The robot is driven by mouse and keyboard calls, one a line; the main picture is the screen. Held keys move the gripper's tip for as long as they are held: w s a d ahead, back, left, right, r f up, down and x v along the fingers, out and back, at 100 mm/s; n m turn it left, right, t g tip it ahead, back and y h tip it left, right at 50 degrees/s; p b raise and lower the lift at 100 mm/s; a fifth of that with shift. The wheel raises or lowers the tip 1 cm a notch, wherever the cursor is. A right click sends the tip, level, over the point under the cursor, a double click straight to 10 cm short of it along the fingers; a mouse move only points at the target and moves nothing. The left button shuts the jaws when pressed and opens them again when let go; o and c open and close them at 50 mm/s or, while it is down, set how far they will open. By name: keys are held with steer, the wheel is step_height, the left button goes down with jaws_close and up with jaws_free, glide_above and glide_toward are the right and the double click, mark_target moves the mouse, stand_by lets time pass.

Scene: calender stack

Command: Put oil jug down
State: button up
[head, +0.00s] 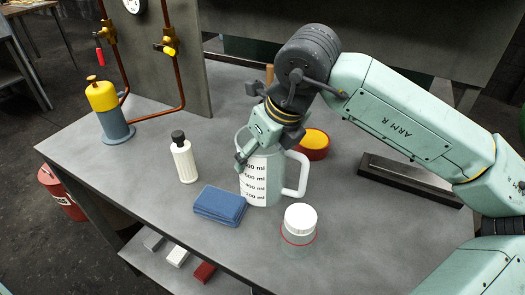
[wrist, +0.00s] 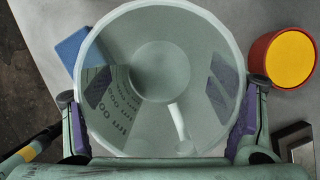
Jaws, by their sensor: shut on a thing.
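The oil jug (head: 262,182) is a translucent pale jug with ml markings and a handle at its right. It stands upright at the middle of the grey table, and its base looks to be on or very close to the top; I cannot tell if it touches. My gripper (head: 254,150) is shut on the jug from above, with fingers on its sides. In the wrist view I look down into the open jug (wrist: 160,75), with purple finger pads (wrist: 171,88) on both sides of it. The far finger is partly hidden in the head view.
A folded blue cloth (head: 219,205) lies left of the jug, and a white-lidded jar (head: 299,225) stands in front right. A white bottle (head: 184,160) is at left. A red tin with yellow top (head: 314,143) is behind right. A dark tray (head: 408,180) lies at right.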

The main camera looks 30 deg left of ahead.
steer(key=o, duration=1.2)
